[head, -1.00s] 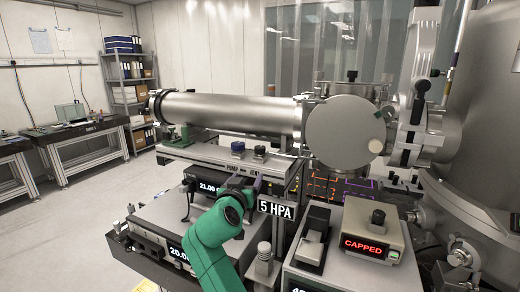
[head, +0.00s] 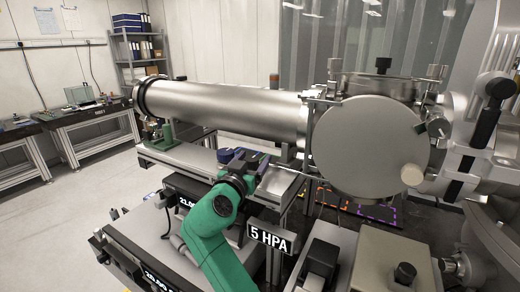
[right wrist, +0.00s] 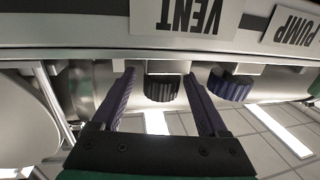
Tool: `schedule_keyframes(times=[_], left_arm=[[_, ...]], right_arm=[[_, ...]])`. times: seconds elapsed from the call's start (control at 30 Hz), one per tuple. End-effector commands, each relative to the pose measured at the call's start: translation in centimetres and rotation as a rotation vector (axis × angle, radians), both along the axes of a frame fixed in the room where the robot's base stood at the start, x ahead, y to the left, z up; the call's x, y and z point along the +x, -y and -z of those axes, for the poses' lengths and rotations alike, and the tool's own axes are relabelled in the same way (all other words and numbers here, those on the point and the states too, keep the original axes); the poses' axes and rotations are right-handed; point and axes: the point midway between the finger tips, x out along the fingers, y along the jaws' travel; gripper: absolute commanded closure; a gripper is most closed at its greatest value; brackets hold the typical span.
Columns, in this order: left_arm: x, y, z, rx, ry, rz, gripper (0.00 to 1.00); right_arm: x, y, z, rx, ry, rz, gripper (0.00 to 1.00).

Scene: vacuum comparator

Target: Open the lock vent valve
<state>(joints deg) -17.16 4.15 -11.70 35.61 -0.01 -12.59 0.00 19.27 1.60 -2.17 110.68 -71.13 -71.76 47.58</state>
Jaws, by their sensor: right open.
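The vent valve knob (right wrist: 162,88), black and ribbed, shows in the right wrist view under the VENT label (right wrist: 187,14). My right gripper (right wrist: 159,76) is open, with one purple finger on each side of this knob and a visible gap at both sides. In the head view my right gripper (head: 256,166) is at the valve panel below the long steel tube, and it hides the vent knob there. A blue ribbed knob (right wrist: 230,85) sits beside the vent knob, near the PUMP label (right wrist: 297,28), outside the fingers. My left gripper is not in view.
A 5 HPA readout (head: 270,239) stands close to my right forearm. The steel tube (head: 225,110) and round chamber (head: 368,150) are above and to the right. A grey box with a black knob (head: 404,273) is at the front right.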

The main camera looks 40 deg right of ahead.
Motion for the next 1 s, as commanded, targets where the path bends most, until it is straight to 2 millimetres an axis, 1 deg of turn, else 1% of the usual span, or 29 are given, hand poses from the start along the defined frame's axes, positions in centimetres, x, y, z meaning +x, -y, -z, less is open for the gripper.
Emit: schedule_keyframes(times=[0.27, 0.3, 0.37, 0.4, 0.47, 0.77, 1.0], left_arm=[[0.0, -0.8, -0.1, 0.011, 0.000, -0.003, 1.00], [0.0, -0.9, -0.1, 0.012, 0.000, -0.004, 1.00], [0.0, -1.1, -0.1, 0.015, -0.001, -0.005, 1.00], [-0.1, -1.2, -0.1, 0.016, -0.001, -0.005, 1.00], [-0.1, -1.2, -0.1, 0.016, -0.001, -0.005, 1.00], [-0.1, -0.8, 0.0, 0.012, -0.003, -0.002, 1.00], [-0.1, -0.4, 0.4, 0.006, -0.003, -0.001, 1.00]], right_arm=[[0.0, -0.1, 0.0, 0.000, 0.000, 0.000, 0.23], [0.0, -0.1, 0.0, 0.000, 0.000, 0.000, 0.39], [0.0, -0.1, 0.0, 0.000, 0.000, 0.000, 0.62], [0.0, -0.1, 0.0, 0.000, 0.000, 0.000, 0.77], [0.0, -0.1, 0.0, 0.000, 0.000, 0.000, 1.00], [0.0, -0.1, 0.0, 0.001, 0.001, -0.021, 1.00], [-0.1, -0.1, 0.1, 0.002, 0.003, -0.121, 1.00]])
